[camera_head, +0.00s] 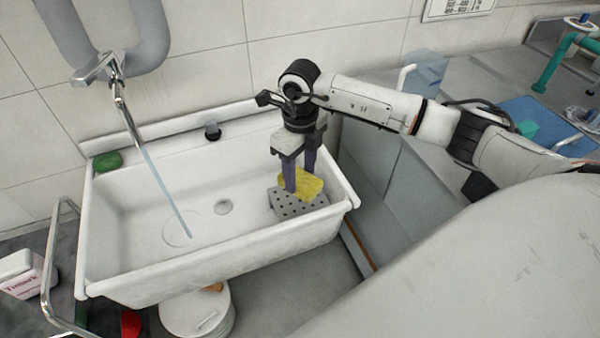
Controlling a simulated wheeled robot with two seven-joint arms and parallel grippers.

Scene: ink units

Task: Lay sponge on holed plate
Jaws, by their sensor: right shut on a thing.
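A yellow sponge (309,187) is between the fingers of my right gripper (298,186), inside the sink. The grey holed plate (293,206) is in the right part of the sink, directly below the sponge. My right gripper points down and is shut on the sponge, with its fingertips hiding part of it. The sponge overlaps the far part of the plate in the picture; I cannot tell whether it touches it. My left gripper is not in view.
The white sink (128,240) surrounds the plate, and water runs from the tap (118,90) at its left. A green sponge (107,161) and a dark stopper-like piece (212,130) are on the back rim. A white bucket (200,315) stands below the front.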

